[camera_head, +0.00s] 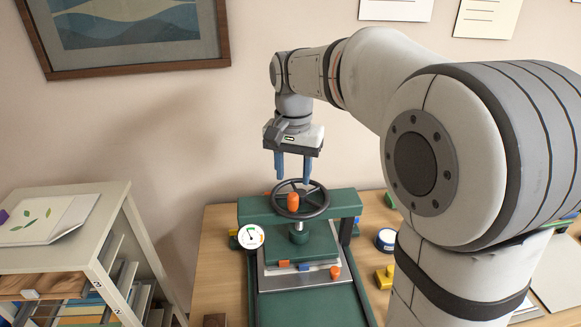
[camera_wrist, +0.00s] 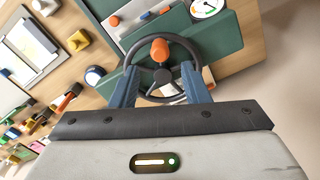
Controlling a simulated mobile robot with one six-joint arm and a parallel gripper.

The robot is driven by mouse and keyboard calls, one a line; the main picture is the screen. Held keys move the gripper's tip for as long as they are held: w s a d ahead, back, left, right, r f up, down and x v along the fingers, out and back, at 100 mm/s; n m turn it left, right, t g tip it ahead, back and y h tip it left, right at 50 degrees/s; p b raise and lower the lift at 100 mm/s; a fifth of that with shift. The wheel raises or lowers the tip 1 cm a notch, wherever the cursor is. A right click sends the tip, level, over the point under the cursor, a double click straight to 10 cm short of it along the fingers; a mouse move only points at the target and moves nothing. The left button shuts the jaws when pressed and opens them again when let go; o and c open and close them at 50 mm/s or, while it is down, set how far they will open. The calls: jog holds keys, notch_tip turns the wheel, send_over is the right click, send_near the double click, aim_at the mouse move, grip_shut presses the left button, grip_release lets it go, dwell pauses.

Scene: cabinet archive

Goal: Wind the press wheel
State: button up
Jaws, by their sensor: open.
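The press wheel (camera_head: 316,201) is a black spoked handwheel with an orange knob (camera_head: 293,202) standing on its rim. It sits on top of the green press (camera_head: 252,210), above a screw and a green plate. My gripper (camera_head: 293,181) is open, pointing down just above the wheel's far side. In the wrist view my gripper's blue fingers (camera_wrist: 158,90) stand apart on either side of the wheel (camera_wrist: 186,50), with the hub between them and the orange knob (camera_wrist: 159,49) beyond. I cannot tell whether the fingers touch the wheel.
A round white gauge (camera_head: 250,236) is on the press's left side. A blue-and-white round item (camera_head: 386,239) and a yellow block (camera_head: 384,277) lie right of it on the wooden table (camera_head: 218,262). A shelf unit (camera_head: 118,215) stands at the left.

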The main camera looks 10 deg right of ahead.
aim_at(293, 194)
jog(key=shift+f+b, duration=2.15)
jog(key=shift+f, duration=0.95)
jog(key=shift+f, duration=0.2)
jog(key=shift+c, duration=0.3)
jog(key=c, duration=0.7)
